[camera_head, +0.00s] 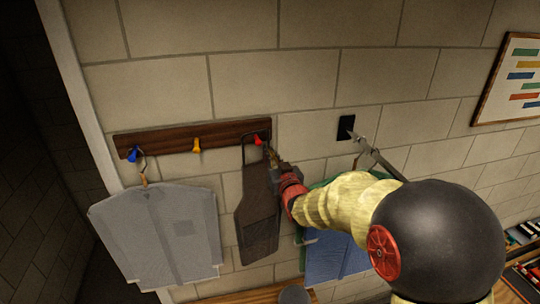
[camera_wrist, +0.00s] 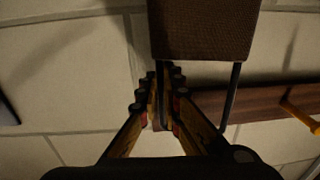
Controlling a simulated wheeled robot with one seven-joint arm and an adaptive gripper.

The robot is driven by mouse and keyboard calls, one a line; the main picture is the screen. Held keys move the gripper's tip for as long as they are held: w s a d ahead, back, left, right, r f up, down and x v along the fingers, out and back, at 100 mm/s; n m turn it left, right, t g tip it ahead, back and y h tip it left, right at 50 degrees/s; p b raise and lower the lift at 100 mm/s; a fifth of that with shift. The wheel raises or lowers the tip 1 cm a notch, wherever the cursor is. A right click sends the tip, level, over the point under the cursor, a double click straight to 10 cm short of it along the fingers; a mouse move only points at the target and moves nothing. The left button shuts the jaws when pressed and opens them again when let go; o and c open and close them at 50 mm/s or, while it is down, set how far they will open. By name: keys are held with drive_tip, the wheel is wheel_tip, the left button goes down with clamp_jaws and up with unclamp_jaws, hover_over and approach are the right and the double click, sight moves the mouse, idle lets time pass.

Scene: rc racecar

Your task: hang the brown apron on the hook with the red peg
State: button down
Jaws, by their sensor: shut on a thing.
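The brown apron (camera_head: 258,215) hangs below the right end of a dark wooden rail (camera_head: 170,142), flat near the wall. Its dark neck strap rises in front of the rail. The red peg (camera_head: 258,140) shows inside the strap loop in the head view; I cannot tell whether the strap rests on it. My gripper (camera_head: 273,157) is at the right side of the strap, just below the rail. In the wrist view my gripper (camera_wrist: 162,88) is shut on one side of the strap, next to the top edge of the apron (camera_wrist: 205,30). The red peg is not visible there.
The rail also has a blue peg (camera_head: 133,154) with a grey garment (camera_head: 160,235) below it, and an empty orange peg (camera_head: 196,145), also in the wrist view (camera_wrist: 302,117). A blue and green item (camera_head: 335,258) hangs behind my arm. A black wall plate (camera_head: 346,127) is to the right.

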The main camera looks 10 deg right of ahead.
drive_tip(key=c, duration=1.9)
unclamp_jaws()
drive_tip(key=shift+s, duration=0.1)
